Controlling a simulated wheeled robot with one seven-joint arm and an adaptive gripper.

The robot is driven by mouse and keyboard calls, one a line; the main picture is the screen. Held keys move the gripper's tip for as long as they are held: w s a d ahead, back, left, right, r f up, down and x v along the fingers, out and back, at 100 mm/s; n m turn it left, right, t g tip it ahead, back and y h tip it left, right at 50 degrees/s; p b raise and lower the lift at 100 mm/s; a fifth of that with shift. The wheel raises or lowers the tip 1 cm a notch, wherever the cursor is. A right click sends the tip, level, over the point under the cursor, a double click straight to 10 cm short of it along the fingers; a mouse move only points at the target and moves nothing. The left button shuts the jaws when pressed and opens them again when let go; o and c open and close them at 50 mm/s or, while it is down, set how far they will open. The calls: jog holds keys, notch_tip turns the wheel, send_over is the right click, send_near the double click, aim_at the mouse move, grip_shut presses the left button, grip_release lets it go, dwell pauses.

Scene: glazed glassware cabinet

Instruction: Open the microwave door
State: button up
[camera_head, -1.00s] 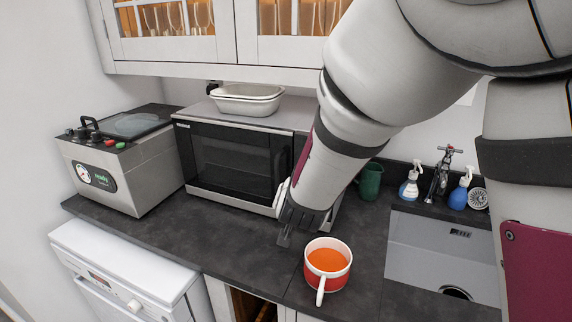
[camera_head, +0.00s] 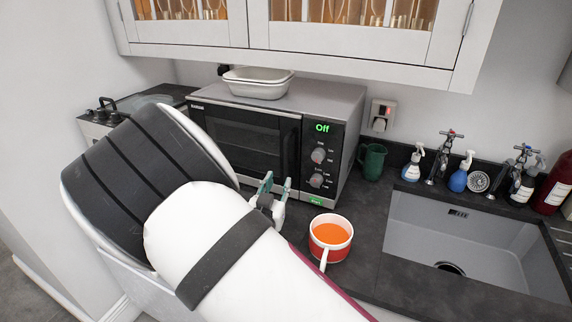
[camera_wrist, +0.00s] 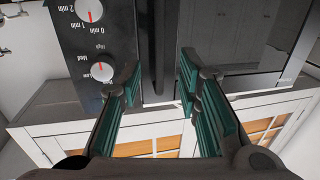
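The microwave (camera_head: 275,91) stands on the counter, with a silver body, a dark glass door (camera_head: 232,140) and a black control panel (camera_head: 323,150) that reads "Off". Its door looks shut. My gripper (camera_head: 276,184) is open in front of the door's lower right part, by the panel edge. In the wrist view, which looks upside down, my gripper's green-padded fingers (camera_wrist: 157,85) are spread apart. The dark vertical door handle (camera_wrist: 157,35) lines up with the gap between them. I cannot tell whether either finger touches it. My arm hides the door's lower left.
A white dish (camera_head: 258,86) sits on the microwave. A green jug (camera_head: 372,161) and the sink (camera_head: 470,245) are to the right. Wall cabinets (camera_head: 300,40) hang above.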

aim_at(286, 165)
jog(key=w, duration=0.3)
jog(key=w+d, duration=0.1)
jog(key=w, duration=0.5)
jog(key=shift+w+d, duration=0.3)
jog(key=shift+w, duration=0.1)
grip_shut()
